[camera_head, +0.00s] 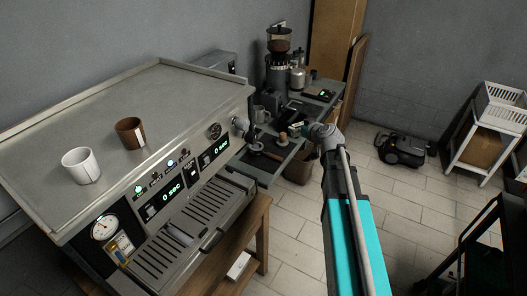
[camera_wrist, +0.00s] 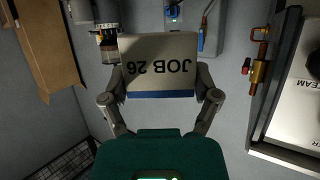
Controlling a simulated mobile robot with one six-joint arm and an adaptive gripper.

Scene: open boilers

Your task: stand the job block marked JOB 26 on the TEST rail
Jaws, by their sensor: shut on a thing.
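The job block (camera_wrist: 158,52) is a pale block with "JOB 26" in dark print and a blue band along one edge. Its print reads upside down in the wrist view. My gripper (camera_wrist: 160,92) is shut on it, one finger at each side. In the head view my gripper (camera_head: 318,132) is in front of the side counter, beyond the right end of the coffee machine. The block is too small there to tell apart. I cannot make out a rail marked TEST in either view.
The steel coffee machine (camera_head: 150,100) fills the left, with a white cup (camera_head: 80,166) and a brown cup (camera_head: 129,132) on top. A grinder (camera_head: 279,70) stands on the side counter. A vacuum cleaner (camera_head: 402,147) and white crate (camera_head: 500,106) are right. The tiled floor between is clear.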

